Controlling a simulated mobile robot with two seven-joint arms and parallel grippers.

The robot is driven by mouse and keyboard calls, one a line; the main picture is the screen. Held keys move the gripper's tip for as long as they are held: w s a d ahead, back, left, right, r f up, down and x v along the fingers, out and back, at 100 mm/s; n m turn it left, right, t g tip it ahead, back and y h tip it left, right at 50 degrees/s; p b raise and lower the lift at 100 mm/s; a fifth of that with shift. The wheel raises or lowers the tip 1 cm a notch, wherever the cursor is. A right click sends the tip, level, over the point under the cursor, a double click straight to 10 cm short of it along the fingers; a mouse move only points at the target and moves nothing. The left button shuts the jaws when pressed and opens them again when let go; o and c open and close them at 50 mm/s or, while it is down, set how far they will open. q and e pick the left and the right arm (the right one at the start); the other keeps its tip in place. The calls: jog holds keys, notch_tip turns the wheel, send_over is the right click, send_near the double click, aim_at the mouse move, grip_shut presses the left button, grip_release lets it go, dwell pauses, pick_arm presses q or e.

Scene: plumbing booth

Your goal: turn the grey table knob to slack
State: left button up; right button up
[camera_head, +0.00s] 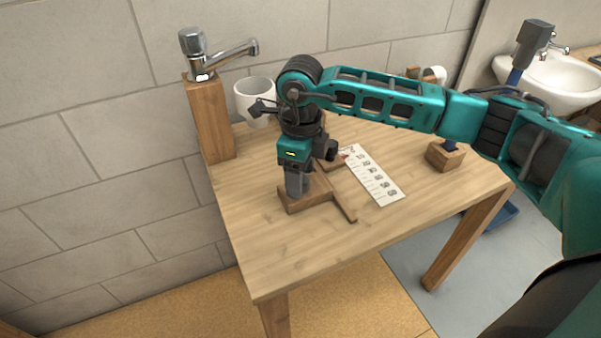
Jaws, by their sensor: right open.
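My right gripper (297,188) points down over a small wooden block (318,200) on the table, near its left side. The jaws are open, with grey fingers reaching down to the block. I cannot make out the grey knob apart from the fingers; the gripper seems to hide it. I cannot tell whether the fingers touch it. A white card (372,181) with a row of dark marks lies just right of the block, with a bit of red near its far end. My left gripper is not in view.
A chrome tap (195,48) stands on a wooden post (209,120) at the table's back left corner, beside a white mug (250,98). A wooden block (437,156) with a blue post stands at the right. The table's front (300,258) is clear.

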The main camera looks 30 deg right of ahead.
pick_arm(q)
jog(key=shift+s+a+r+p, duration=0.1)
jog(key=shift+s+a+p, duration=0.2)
jog(key=shift+p, duration=0.25)
pick_arm(e)
notch_tip(320, 180, up, 12)
jog(key=shift+r, duration=0.2)
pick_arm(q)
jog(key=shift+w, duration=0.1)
